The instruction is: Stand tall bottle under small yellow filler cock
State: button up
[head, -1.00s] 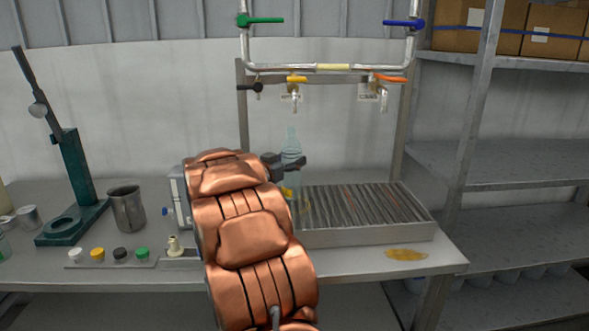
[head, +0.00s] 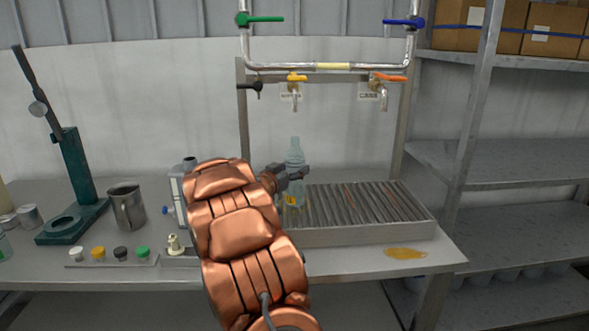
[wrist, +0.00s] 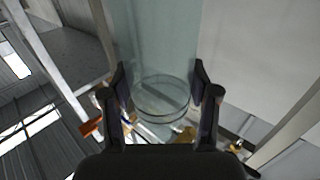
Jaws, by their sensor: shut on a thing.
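The tall bottle (head: 295,155) is clear, pale blue-green and upright in the head view. My gripper (head: 291,173) is shut around its body, and in the wrist view the fingers (wrist: 160,90) sit on both sides of the clear bottle (wrist: 160,45). The bottle is at the left end of the slatted tray (head: 370,237); I cannot tell whether its base touches the slats. The small yellow filler cock (head: 297,78) hangs from the rail above, with its spout roughly over the bottle's neck in the head view and a clear gap between them. My arm hides part of the bench.
A black-handled cock (head: 256,86) and an orange-handled cock (head: 388,79) flank the yellow one. A grey device (head: 181,200) stands left of my arm, near a metal jug (head: 127,207). A yellow puddle (head: 405,253) lies right. The tray's right side is empty.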

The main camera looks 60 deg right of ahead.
jog(key=o, duration=1.1)
jog(key=shift+o, duration=0.2)
jog(key=a+b, duration=0.1)
jog(key=a, duration=1.1)
jog(key=shift+w, duration=0.25)
jog(key=shift+r, duration=0.15)
